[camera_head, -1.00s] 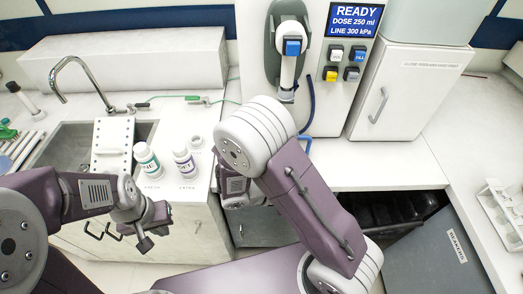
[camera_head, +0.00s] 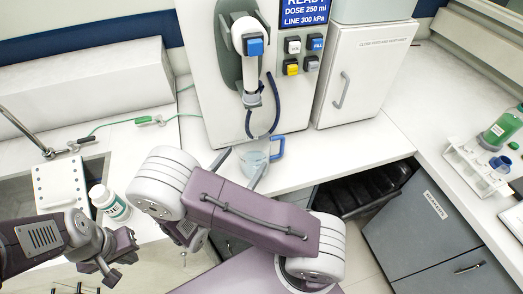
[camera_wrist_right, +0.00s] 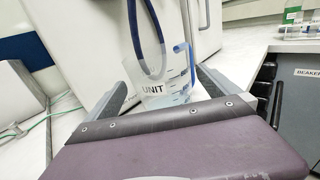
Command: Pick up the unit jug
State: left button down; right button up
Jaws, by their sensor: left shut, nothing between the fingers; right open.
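The unit jug (camera_head: 254,160) is a clear, tapered jug with a blue handle, upright on the white counter under the dispenser. In the right wrist view the jug (camera_wrist_right: 166,98) shows its "UNIT" label, with the blue handle on its right side. My right gripper (camera_head: 241,164) is open, its two fingers pointing at the jug, one towards each side. The right wrist view shows the fingers (camera_wrist_right: 162,80) apart with the jug between or just beyond them; contact cannot be told. My left gripper (camera_head: 106,274) is shut and empty at the lower left, away from the jug.
The dispenser (camera_head: 205,75) with its dark hose (camera_head: 272,105) stands right behind and above the jug. A white cabinet (camera_head: 362,70) is to its right. A white bottle (camera_head: 108,203) stands near my left arm. The counter right of the jug is clear.

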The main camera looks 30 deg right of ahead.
aim_at(261, 137)
jog(key=shift+w+d+r, duration=0.15)
jog(key=shift+d+r, duration=0.15)
jog(key=shift+d, duration=0.1)
jog(key=shift+w+d, duration=0.25)
jog(key=shift+w+d+f+p, duration=0.3)
jog(key=shift+w+d, duration=0.2)
jog(key=shift+d, duration=0.15)
jog(key=x, duration=0.2)
jog(key=p+x, duration=0.1)
jog(key=shift+d+r, duration=0.15)
jog(key=shift+d, duration=0.3)
jog(key=shift+w+d, duration=0.4)
jog(key=c, duration=1.7)
pick_arm(q)
jog(key=shift+a+r, duration=0.25)
jog(key=shift+r, duration=0.7)
